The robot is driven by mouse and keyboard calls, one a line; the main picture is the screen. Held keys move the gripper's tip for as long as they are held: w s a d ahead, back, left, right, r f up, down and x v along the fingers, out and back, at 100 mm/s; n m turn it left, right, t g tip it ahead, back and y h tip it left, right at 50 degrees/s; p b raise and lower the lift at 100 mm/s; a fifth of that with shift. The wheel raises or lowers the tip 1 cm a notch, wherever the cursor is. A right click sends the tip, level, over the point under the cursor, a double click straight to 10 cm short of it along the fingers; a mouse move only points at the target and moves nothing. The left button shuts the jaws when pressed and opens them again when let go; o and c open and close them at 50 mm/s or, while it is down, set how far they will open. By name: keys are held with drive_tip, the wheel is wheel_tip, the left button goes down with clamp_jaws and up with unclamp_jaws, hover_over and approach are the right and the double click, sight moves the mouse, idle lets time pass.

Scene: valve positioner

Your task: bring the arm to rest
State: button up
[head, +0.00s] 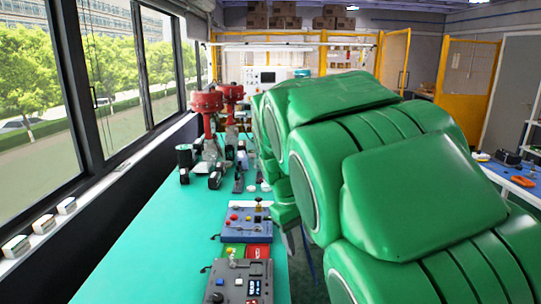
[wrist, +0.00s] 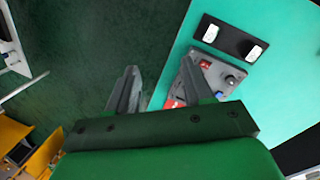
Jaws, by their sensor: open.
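My green arm fills the right half of the head view, folded along the right side of the teal bench (head: 150,220). My gripper (wrist: 160,80) shows in the wrist view with its two grey fingers apart and nothing between them. It points down over the edge of the bench, with the dark green floor (wrist: 90,45) under the left finger. The right finger overlaps a grey control box (wrist: 222,75) on the bench; I cannot tell whether they touch. In the head view the gripper is mostly hidden behind the arm.
The grey control box (head: 240,282) and a blue control box (head: 245,222) stand along the bench's right edge. Red-topped valves (head: 206,102) stand farther back. A window wall borders the left side. Another table (head: 515,178) stands at right. The bench's left front is clear.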

drive_tip(key=s+d+f+m+y, duration=0.1)
drive_tip(key=s+d+m, duration=0.1)
drive_tip(key=s+d, duration=0.55)
drive_tip(key=s+d+f+m, duration=0.15)
drive_tip(key=s+d, duration=0.25)
drive_tip(key=s, duration=0.7)
drive_tip(key=s+a+f+m+g, duration=0.1)
drive_tip(key=s+f, duration=0.1)
drive_tip(key=s, duration=0.5)
drive_tip(key=s+a+f+m+g+y, duration=0.1)
drive_tip(key=s+a, duration=0.1)
drive_tip(key=s, duration=0.5)
drive_tip(key=shift+a+f, duration=0.15)
drive_tip(key=shift+f, duration=0.25)
